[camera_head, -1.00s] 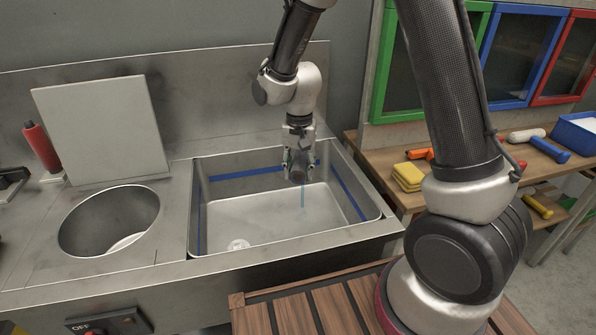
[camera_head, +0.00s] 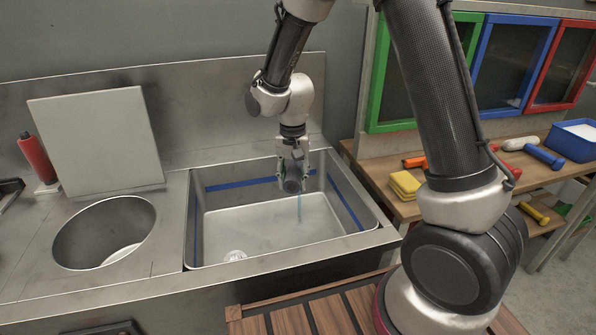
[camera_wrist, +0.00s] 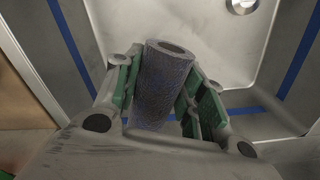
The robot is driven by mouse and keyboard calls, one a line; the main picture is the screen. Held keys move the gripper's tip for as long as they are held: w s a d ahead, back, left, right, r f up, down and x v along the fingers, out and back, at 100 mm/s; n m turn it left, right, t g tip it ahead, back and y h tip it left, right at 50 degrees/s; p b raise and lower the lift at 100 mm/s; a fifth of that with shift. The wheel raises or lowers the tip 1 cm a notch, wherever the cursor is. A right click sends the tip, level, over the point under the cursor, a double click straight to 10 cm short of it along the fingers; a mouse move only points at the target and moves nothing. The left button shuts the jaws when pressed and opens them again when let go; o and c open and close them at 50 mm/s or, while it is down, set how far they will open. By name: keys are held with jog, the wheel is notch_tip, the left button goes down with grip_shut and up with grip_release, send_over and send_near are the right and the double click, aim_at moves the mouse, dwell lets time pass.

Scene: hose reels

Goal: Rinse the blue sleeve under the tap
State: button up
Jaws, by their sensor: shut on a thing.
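My gripper (camera_head: 293,178) is shut on a dark sleeve, the blue sleeve (camera_wrist: 163,85), inside the upper part of the sink (camera_head: 258,263). In the wrist view the sleeve is a hollow, blotchy grey-blue cylinder between the green-padded fingers, its open end facing away from my palm. In the head view the sleeve's dark round end (camera_head: 292,186) shows below my fingers. I cannot tell whether the water touches the sleeve. The tap itself is not visible, perhaps behind my arm.
The right-hand table holds yellow sponges (camera_head: 404,185), handled tools and a blue tray (camera_head: 572,142). The sink floor looks clear.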

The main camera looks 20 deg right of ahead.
jog(key=shift+d, duration=0.2)
jog(key=shift+d, duration=0.2)
dwell(0.5)
jog(key=shift+a, duration=0.4)
jog(key=shift+d, duration=0.15)
jog(key=shift+d, duration=0.25)
jog(key=shift+a, duration=0.15)
dwell(0.3)
jog(key=shift+a, duration=0.25)
jog(key=shift+d, duration=0.15)
